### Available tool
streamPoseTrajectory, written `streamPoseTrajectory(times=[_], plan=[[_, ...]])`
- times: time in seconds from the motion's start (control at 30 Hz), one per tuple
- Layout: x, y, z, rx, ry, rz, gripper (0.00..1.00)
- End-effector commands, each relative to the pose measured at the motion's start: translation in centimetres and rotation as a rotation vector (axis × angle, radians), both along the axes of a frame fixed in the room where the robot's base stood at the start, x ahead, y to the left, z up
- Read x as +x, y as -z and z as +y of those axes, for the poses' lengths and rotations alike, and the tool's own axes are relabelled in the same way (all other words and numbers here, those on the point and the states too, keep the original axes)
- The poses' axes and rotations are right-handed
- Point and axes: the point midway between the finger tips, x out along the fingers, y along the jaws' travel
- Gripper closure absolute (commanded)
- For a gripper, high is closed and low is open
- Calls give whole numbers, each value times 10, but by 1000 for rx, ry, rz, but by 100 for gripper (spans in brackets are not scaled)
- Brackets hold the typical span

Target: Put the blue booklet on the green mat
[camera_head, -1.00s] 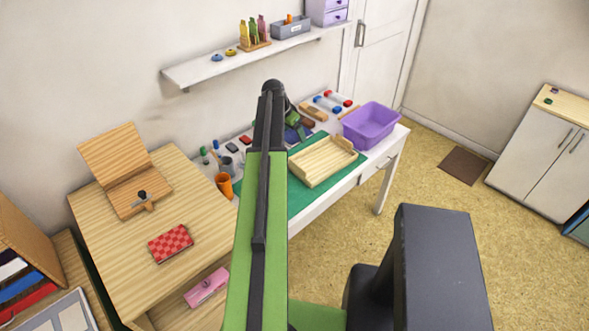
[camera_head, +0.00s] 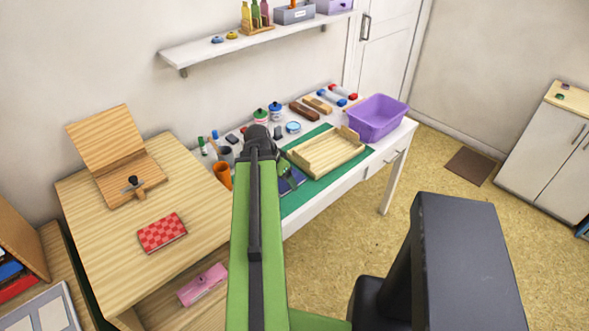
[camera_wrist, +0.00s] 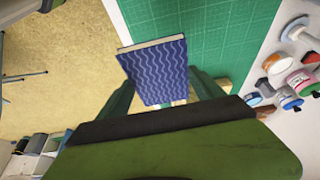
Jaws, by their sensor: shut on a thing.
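The blue booklet (camera_wrist: 157,68), with a light wavy pattern, is held between the green fingers of my gripper (camera_wrist: 160,92) in the wrist view. In the head view my gripper (camera_head: 287,174) is partly hidden behind my arm, and part of the booklet (camera_head: 292,182) shows beside it. The green mat (camera_head: 328,184) lies on the white table, partly under a wooden tray. The booklet appears above the mat's near-left part, left of the tray; its height is unclear. In the wrist view it overlaps the mat (camera_wrist: 225,40) and the floor beyond the table edge.
The wooden tray (camera_head: 326,152) stands on the mat. A purple bin (camera_head: 376,120) stands at the table's right end. An orange cup (camera_head: 222,175) and several stamping items line the back and left. A wooden desk (camera_head: 112,230) with a red checkered booklet (camera_head: 162,233) stands left.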

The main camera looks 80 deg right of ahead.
Motion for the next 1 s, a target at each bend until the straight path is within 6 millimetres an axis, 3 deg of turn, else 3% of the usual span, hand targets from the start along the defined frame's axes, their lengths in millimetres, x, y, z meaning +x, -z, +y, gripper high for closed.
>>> streamPoseTrajectory(times=[0.03,0.2,0.4,0.67,0.9,1.0], plan=[[11,14,-11,0,-4,-1,67],[49,44,-39,1,-4,0,67],[80,64,-62,0,-2,0,67],[86,67,-64,0,-1,0,67],[86,107,-64,0,-2,0,67],[86,107,-64,0,-2,0,67]])
